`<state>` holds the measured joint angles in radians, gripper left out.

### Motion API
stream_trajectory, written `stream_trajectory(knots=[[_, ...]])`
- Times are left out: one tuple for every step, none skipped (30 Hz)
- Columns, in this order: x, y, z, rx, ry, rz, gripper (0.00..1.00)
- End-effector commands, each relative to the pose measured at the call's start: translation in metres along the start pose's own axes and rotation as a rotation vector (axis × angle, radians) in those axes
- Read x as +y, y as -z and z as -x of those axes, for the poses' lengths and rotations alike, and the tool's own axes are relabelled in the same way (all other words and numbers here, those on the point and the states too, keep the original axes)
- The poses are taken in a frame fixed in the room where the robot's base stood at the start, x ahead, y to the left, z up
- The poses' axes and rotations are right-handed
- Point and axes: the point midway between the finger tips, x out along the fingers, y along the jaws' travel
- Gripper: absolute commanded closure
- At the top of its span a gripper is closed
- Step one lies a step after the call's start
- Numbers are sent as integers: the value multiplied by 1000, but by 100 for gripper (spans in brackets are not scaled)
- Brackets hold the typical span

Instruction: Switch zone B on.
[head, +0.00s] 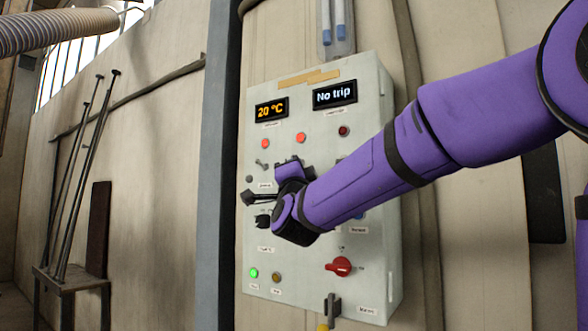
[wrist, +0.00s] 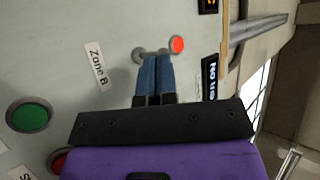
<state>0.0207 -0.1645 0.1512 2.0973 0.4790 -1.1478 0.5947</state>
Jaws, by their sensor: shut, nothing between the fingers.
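The Zone B label (wrist: 97,66) is on the pale control panel (head: 372,110), close to a small metal toggle switch (wrist: 139,55) in the wrist view. My gripper (wrist: 157,58) is shut and empty. Its blue fingertips are at the toggle and cover part of it; I cannot tell whether they touch or which way the lever is set. A lit red lamp (wrist: 177,44) sits just above the toggle on the panel; it also shows in the head view (head: 300,137). In the head view my gripper and arm hide the Zone B toggle.
The panel has a 20 °C display (head: 271,109), a No trip display (head: 335,95), another toggle (head: 261,164) to the left and a red rotary knob (head: 339,266) below. A large green button (wrist: 29,115) is near my gripper. A bench (head: 68,282) holds rods at left.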

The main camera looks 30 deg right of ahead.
Motion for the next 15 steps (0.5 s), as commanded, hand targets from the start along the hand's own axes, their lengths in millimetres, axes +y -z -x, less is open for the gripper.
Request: stream_trajectory(knots=[[0,0,3,-1,0,0,100],[0,0,6,-1,0,-1,100],[0,0,10,0,0,-1,100],[0,0,15,-1,0,0,100],[0,0,19,-1,0,0,100],[0,0,26,-2,-1,1,100],[0,0,32,-2,0,1,100],[0,0,38,-1,0,0,100],[0,0,46,-2,0,0,100],[0,0,52,-2,0,0,100],[0,0,58,-2,-1,0,100],[0,-1,65,-3,-1,-1,100],[0,-1,70,-3,-1,0,100],[0,0,75,-2,0,0,100],[1,0,81,-3,-1,1,100]])
